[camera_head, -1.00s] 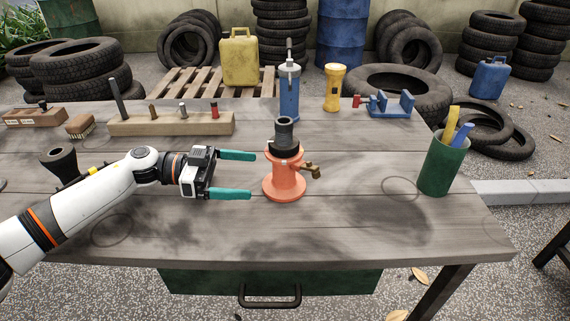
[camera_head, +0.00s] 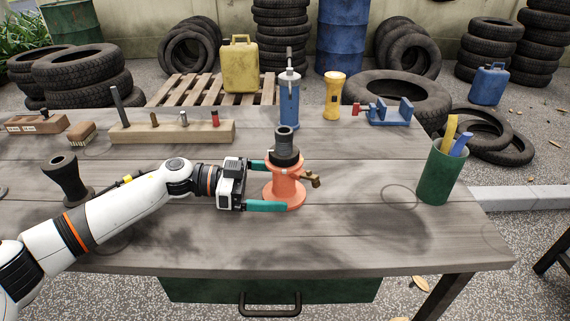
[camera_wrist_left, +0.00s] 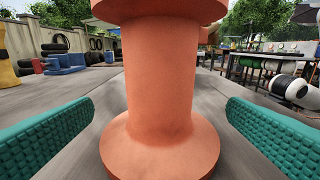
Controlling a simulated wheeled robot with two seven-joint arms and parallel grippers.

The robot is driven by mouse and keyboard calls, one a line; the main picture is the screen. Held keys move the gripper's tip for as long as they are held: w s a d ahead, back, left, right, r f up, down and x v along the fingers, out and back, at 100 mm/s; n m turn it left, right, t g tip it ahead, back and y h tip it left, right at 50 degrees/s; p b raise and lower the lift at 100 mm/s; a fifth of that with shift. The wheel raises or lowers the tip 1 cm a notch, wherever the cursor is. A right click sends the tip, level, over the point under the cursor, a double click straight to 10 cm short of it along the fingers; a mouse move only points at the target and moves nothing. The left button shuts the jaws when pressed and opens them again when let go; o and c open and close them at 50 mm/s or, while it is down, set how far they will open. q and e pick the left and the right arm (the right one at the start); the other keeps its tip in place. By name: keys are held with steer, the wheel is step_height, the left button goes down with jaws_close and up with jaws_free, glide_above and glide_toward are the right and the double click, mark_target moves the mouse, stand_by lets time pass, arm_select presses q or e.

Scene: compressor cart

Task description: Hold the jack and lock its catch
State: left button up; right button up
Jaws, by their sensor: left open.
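The orange jack (camera_head: 284,187) with a dark top collar (camera_head: 285,147) stands upright on the grey wooden table. Its brass catch (camera_head: 311,179) sticks out on the right side. My left gripper (camera_head: 262,186) is open, its teal fingers on either side of the jack. In the left wrist view the jack's orange body (camera_wrist_left: 160,80) stands between the two teal fingers (camera_wrist_left: 160,135), with a gap on each side. The catch cannot be made out clearly there. My right gripper is not in view.
A green cup (camera_head: 438,178) with pens stands at the right. A blue pump (camera_head: 289,100), a yellow flashlight (camera_head: 334,98) and a blue vise (camera_head: 389,112) stand behind the jack. A wooden block with pegs (camera_head: 172,132) lies back left. The table front is clear.

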arm_select(q)
steer(key=shift+d, duration=0.6)
steer(key=shift+c, duration=0.5)
steer(key=c, duration=1.4)
